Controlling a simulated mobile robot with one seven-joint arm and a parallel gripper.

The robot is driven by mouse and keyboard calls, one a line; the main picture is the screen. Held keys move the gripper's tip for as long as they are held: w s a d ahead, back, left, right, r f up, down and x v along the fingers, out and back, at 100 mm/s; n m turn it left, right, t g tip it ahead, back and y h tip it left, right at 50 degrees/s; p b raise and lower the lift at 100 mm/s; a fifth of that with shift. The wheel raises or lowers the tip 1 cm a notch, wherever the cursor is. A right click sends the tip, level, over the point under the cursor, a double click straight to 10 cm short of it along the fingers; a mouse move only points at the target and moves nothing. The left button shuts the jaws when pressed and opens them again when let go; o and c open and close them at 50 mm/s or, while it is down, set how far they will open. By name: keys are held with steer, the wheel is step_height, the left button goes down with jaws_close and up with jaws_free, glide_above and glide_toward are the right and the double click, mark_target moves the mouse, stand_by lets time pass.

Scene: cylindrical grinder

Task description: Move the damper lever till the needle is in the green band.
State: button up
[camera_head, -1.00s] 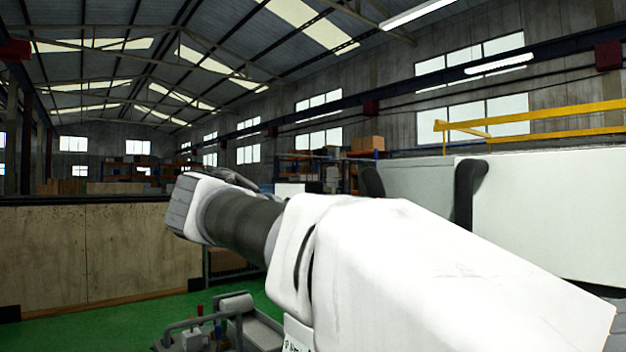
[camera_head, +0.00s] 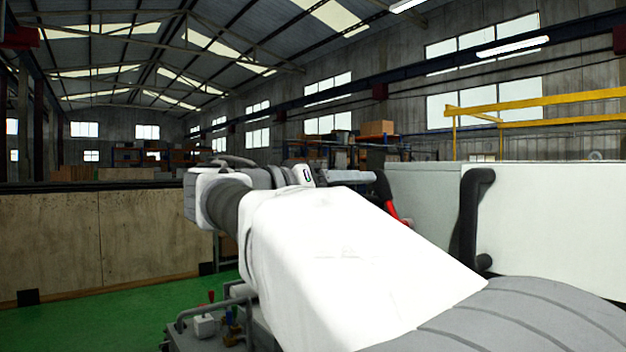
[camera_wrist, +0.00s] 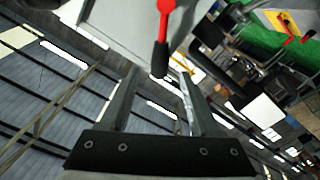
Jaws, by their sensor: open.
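The damper lever is red with a black grip. It shows in the head view (camera_head: 399,211), standing at the left end of the pale grey machine casing, partly behind my arm. In the wrist view the lever (camera_wrist: 165,28) hangs from the top edge with its black grip pointing down. My gripper (camera_wrist: 159,73) is open, its two fingers apart on either side of the end of the black grip. I cannot tell whether either finger touches it. My gripper also shows in the head view (camera_head: 352,177), pointing right toward the lever. No gauge needle or green band can be made out.
A white machine cover (camera_head: 550,215) with a black handle (camera_head: 470,215) stands at right. A yellow rail (camera_head: 540,102) runs above it. A wooden-panelled barrier (camera_head: 100,240) is at left, with green floor (camera_head: 110,325) before it. Machine fittings (camera_head: 210,325) sit below my arm.

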mark_target(376, 185)
steer(key=shift+p+x, duration=0.5)
steer(key=shift+x, duration=2.25)
jaws_close()
